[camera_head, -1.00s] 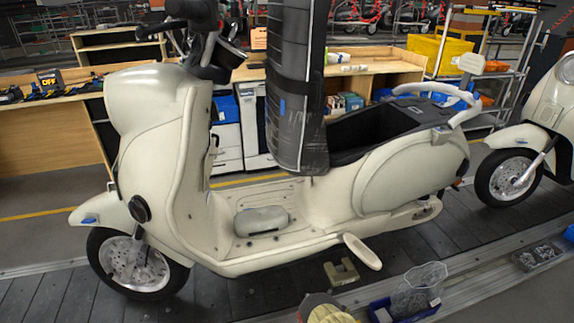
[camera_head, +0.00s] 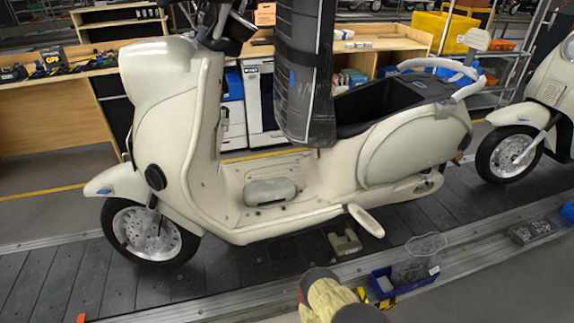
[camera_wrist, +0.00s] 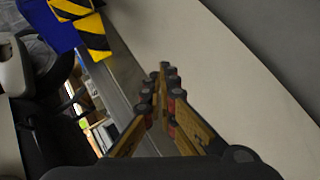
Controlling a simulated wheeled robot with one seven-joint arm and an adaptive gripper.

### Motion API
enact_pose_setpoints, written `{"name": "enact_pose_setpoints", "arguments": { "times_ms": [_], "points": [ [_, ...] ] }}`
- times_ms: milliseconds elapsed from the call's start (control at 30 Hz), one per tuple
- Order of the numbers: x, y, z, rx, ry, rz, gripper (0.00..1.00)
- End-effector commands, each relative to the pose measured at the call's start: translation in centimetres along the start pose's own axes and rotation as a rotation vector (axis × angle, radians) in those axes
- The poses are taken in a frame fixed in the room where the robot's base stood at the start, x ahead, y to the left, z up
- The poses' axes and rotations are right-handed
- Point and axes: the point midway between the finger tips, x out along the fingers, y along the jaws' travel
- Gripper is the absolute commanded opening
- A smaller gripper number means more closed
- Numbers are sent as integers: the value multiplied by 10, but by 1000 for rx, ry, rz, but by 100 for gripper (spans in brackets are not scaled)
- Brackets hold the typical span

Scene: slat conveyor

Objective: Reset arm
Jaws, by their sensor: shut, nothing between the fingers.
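My gripper (camera_wrist: 164,95) shows in the wrist view, its two fingers brought together at the tips with nothing between them. It points towards a pale surface (camera_wrist: 215,70) bordered by a grey strip. My gripper cannot be made out in the head view. A cream scooter (camera_head: 190,130) stands on the slat conveyor (camera_head: 50,270) in the head view. A tall dark panel (camera_head: 305,75), seemingly wrapped in film, rises beside its open storage box.
Another scooter (camera_head: 510,155) stands at right. Wooden workbenches (camera_head: 50,125) are behind. A yellow-black striped piece (camera_wrist: 90,35) lies at upper left in the wrist view.

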Motion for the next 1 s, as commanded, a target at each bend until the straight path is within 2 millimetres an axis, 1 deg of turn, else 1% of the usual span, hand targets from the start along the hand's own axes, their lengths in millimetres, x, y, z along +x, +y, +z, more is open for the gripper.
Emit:
{"name": "enact_pose_setpoints", "arguments": {
  "times_ms": [33, 100, 167, 267, 367, 467, 567, 600, 667, 700, 767, 800, 867, 900, 967, 1000],
  "points": [
    [-3, -14, 0, 45, -22, -84, 0],
    [-12, -34, -2, 119, -64, -216, 0],
    [-22, -43, -10, 183, -105, -320, 0],
    [-45, -46, -28, 282, -181, -480, 0],
    [-74, -32, -52, 368, -260, -618, 0],
    [-105, -8, -72, 433, -337, -724, 0],
    [-137, 23, -90, 480, -404, -806, 0],
    [-150, 36, -97, 496, -430, -834, 0],
    [-169, 58, -105, 517, -467, -869, 0],
    [-183, 74, -109, 527, -490, -890, 0],
    [-203, 97, -114, 542, -524, -917, 0],
    [-216, 113, -118, 552, -544, -931, 0],
    [-237, 137, -121, 561, -574, -951, 0],
    [-250, 153, -122, 568, -592, -960, 0],
    [-270, 177, -123, 576, -617, -972, 0],
    [-284, 193, -122, 581, -633, -978, 0]
  ]
}}
